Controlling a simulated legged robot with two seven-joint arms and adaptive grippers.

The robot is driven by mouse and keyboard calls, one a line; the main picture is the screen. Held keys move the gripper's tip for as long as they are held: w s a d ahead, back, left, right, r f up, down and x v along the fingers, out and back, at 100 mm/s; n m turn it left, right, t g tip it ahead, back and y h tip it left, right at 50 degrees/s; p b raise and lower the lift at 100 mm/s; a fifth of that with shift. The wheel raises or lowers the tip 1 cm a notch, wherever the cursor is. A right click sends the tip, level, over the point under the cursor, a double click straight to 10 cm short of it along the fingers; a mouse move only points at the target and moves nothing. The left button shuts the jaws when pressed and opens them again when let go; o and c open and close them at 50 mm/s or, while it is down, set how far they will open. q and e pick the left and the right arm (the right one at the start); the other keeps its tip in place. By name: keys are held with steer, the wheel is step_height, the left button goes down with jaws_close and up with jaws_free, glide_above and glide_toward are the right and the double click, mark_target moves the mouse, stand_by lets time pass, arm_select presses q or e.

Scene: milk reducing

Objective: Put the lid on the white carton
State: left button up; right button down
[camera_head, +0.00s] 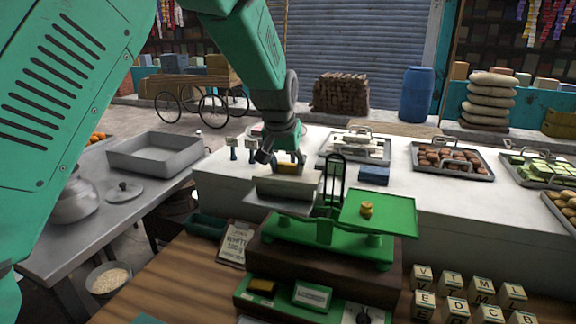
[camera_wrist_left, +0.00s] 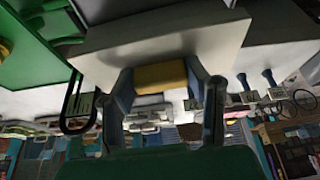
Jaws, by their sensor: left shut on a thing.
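My left gripper (camera_head: 287,161) is shut on the yellow grip (camera_head: 288,168) of the pale lid. In the left wrist view the yellow grip (camera_wrist_left: 160,76) sits between both fingers, with the wide pale lid (camera_wrist_left: 215,38) just beyond it. In the head view a white carton-like box (camera_head: 288,187) shows directly under the grip, over the left side of the green balance scale (camera_head: 330,228). I cannot tell where the lid ends and the carton begins, or whether they touch. My right gripper is not in view.
The scale's right green pan (camera_head: 385,213) holds a small brass weight (camera_head: 366,208). A clipboard (camera_head: 236,242) lies left of the scale. Lettered blocks (camera_head: 452,284) stand at right. Trays of goods (camera_head: 452,160) and a blue block (camera_head: 374,174) sit on the white counter behind.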

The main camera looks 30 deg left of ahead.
arm_select(q)
steer(key=o, duration=1.4)
steer(key=shift+r, duration=0.1)
steer(key=shift+r, duration=3.45)
steer(key=shift+f, duration=0.1)
